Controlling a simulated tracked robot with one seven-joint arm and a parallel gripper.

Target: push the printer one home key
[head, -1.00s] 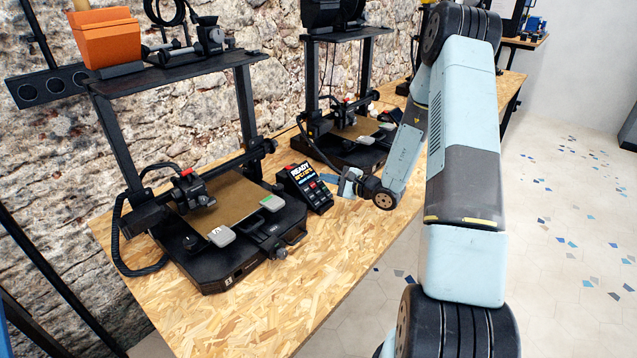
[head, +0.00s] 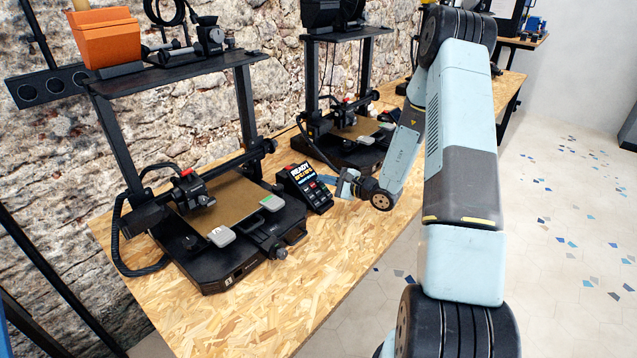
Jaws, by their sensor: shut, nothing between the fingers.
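The nearest printer (head: 215,262), black with a tan bed, stands on the wooden bench at the left. I cannot read which key is the home key. My gripper (head: 328,180) is shut and empty, with its tip close to the right side of the panel near the keys. I cannot tell whether it touches a key. My wrist hides part of the bench behind it.
A second printer (head: 345,150) stands farther back on the same bench (head: 340,255). The bench front is clear.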

